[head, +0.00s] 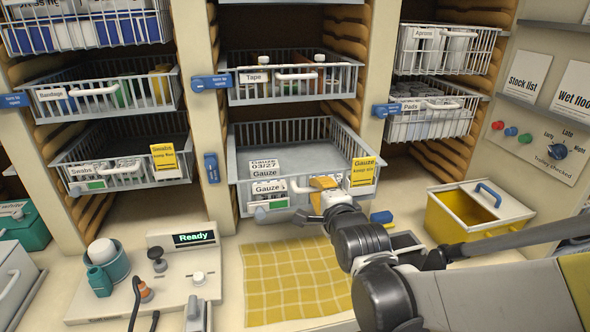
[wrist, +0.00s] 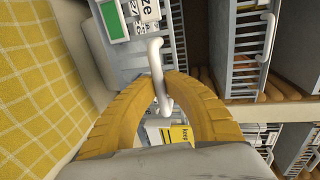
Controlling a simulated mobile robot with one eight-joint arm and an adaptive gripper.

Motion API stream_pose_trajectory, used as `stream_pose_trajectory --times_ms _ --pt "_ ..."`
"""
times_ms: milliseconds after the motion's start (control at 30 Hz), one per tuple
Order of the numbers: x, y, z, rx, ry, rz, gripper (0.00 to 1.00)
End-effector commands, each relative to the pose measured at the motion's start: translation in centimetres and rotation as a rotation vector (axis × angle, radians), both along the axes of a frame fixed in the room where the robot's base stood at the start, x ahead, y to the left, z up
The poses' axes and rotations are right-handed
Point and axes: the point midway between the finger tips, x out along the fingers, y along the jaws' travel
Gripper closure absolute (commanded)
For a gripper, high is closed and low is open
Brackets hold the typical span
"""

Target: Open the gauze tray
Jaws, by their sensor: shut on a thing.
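The gauze tray (head: 310,145) is a grey wire basket in the lower middle bay of the head view. It stands out from its bay, farther forward than the tape tray above, and packs labelled Gauze (head: 265,173) lie in it. Its white bar handle (head: 298,188) is at the front; the handle also shows in the wrist view (wrist: 155,58). My gripper (head: 318,188) is at the right part of this handle. In the wrist view, my yellow fingers (wrist: 163,102) close around the bar. A blue latch (head: 211,168) left of the tray stands upright.
A tape tray (head: 290,92) is above, with a level blue latch (head: 211,82). Swabs (head: 118,180) and Pads (head: 430,128) trays flank it. Below are a yellow checked cloth (head: 295,280), a console reading Ready (head: 182,242) and an open yellow bin (head: 455,225) at right.

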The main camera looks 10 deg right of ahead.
Motion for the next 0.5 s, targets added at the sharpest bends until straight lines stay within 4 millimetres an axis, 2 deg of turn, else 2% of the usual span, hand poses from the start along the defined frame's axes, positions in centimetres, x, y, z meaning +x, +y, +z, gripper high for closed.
stream_pose_trajectory --times_ms 200,500 --pt "-4.1 0.0 0.2 0.0 -0.001 0.0 1.0" --pt "-8.7 0.0 0.2 0.0 -0.001 0.0 1.0"
